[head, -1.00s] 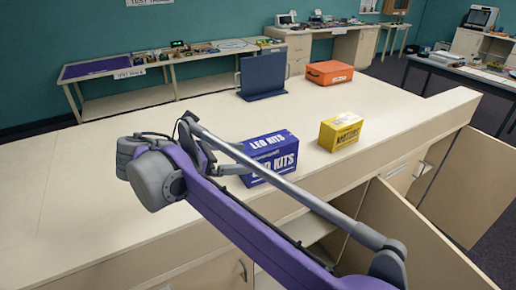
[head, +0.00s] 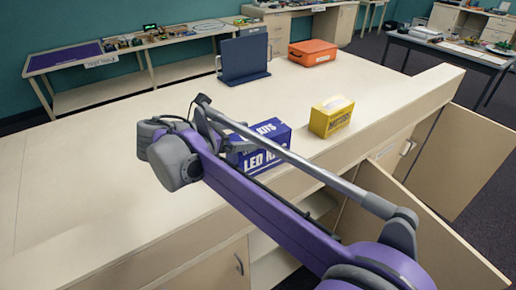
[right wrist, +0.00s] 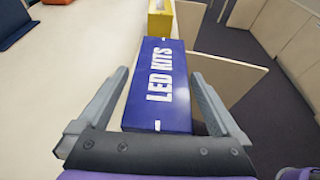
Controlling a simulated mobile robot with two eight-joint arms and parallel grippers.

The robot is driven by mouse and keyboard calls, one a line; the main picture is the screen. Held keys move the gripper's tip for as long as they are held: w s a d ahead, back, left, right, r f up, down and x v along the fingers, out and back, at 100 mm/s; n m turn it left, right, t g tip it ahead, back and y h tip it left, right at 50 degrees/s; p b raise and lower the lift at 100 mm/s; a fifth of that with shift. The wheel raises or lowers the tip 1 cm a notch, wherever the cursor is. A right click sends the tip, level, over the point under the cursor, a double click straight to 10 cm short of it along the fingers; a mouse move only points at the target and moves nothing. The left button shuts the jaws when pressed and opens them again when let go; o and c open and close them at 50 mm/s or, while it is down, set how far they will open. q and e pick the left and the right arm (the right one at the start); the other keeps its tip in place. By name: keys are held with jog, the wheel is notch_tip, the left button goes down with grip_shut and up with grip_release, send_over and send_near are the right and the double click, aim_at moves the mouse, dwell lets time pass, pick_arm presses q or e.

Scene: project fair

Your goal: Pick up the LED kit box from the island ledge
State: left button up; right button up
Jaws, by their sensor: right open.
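The blue LED kit box (head: 262,160) stands on the ledge of the pale island (head: 120,150), partly covered by my right arm in the head view. It also shows in the right wrist view (right wrist: 158,90), lettered "LED KITS". My right gripper (right wrist: 160,76) is open, with one finger on each side of the box. I cannot tell whether the fingers touch it. In the head view the fingers are mostly hidden behind my arm. My left gripper is not in view.
A yellow motors box (head: 331,116) stands just beyond the LED kit box. A dark blue panel (head: 244,60) and an orange case (head: 313,52) are farther back on the island. Open cabinet doors (head: 425,215) stick out below the ledge. The island's left part is clear.

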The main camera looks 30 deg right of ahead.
aim_at(255, 134)
jog(key=x, duration=0.2)
jog(key=shift+s+d, duration=0.15)
jog(key=shift+d, duration=0.2)
jog(key=shift+d+f, duration=0.2)
jog(key=shift+d, duration=0.05)
grip_shut()
